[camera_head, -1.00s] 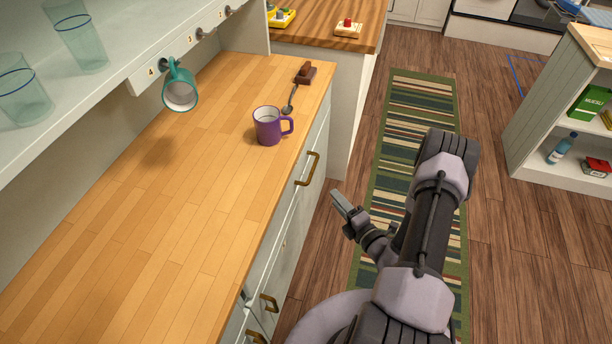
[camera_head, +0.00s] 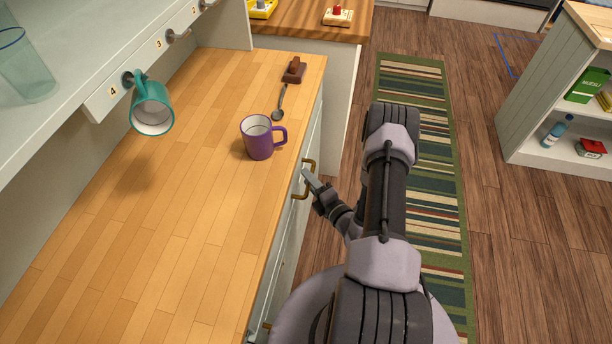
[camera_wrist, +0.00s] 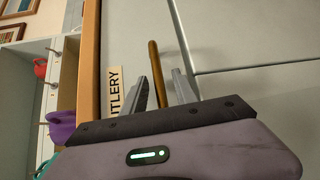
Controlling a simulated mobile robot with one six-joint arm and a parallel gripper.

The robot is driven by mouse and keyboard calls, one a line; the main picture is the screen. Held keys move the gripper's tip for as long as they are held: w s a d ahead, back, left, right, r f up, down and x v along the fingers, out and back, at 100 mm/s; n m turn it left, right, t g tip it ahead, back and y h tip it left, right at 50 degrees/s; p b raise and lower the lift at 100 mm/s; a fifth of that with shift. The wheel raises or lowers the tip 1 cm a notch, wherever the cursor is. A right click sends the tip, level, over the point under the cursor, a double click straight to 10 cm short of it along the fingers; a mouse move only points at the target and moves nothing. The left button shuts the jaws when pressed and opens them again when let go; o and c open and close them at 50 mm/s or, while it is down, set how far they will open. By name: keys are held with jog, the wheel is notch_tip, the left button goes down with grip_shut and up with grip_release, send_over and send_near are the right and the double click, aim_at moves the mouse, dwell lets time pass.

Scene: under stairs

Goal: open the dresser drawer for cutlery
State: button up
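The dresser drawer with the brass handle (camera_head: 311,163) is on the dresser's front, below the worktop edge near the purple mug. In the wrist view a partly hidden label (camera_wrist: 115,84) reads "TLERY" on the pale drawer front (camera_wrist: 130,28). The drawer looks closed. My gripper (camera_head: 313,182) is at this handle. In the wrist view its two fingers (camera_wrist: 160,82) are apart, with the brass bar (camera_wrist: 154,60) showing between them. I cannot tell whether either finger touches the bar.
The dresser worktop (camera_head: 170,240) carries a purple mug (camera_head: 257,142), a spoon (camera_head: 280,103) and a brown block-like item (camera_head: 294,70). A teal mug (camera_head: 152,115) hangs from a hook above it. A striped rug (camera_head: 432,150) and open floor lie to the right.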

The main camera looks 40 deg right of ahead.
jog(key=shift+s, duration=0.1)
grip_shut()
dwell(1.3)
